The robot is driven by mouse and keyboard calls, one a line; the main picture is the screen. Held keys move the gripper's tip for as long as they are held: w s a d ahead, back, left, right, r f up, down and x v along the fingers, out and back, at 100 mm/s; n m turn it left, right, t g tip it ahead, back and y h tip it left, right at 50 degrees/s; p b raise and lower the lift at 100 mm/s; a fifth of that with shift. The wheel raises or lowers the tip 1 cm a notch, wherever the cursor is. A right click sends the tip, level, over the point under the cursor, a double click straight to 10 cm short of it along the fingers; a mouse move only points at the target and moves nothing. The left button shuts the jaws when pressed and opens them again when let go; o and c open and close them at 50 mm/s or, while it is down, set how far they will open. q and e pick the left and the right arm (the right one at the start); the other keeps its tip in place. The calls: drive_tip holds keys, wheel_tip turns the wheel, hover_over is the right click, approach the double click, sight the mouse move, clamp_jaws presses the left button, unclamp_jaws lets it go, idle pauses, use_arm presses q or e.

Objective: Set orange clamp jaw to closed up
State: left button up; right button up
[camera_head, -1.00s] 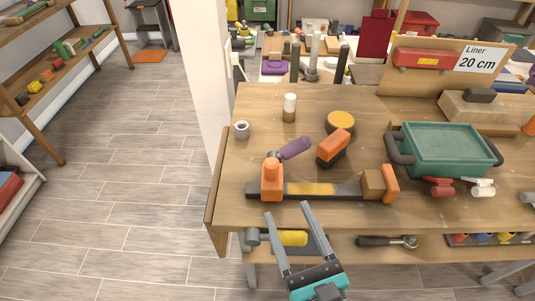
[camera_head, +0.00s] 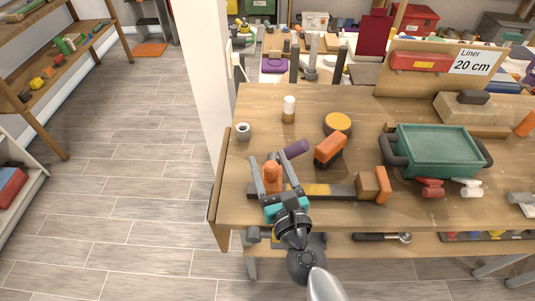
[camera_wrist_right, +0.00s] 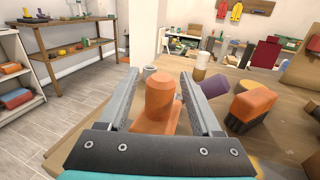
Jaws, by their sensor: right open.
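The orange clamp lies along the front of the wooden table. Its orange sliding jaw (camera_head: 271,176) is at the left end of a dark bar (camera_head: 330,191) with a yellow strip. Its fixed orange jaw (camera_head: 382,184) with a wooden block (camera_head: 368,185) is at the right end, with a wide gap between the two. A purple handle (camera_head: 296,149) shows behind the sliding jaw. My right gripper (camera_head: 268,161) is open, with its fingers on either side of the orange sliding jaw. In the right wrist view the jaw (camera_wrist_right: 160,100) stands between the fingers, apparently not gripped. My left gripper is not in view.
A green tray (camera_head: 440,145) with dark handles is at right. A white-capped jar (camera_head: 289,109) and a grey ring (camera_head: 242,131) are at back left.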

drive_tip(key=shift+x, duration=0.8)
clamp_jaws()
idle(1.0)
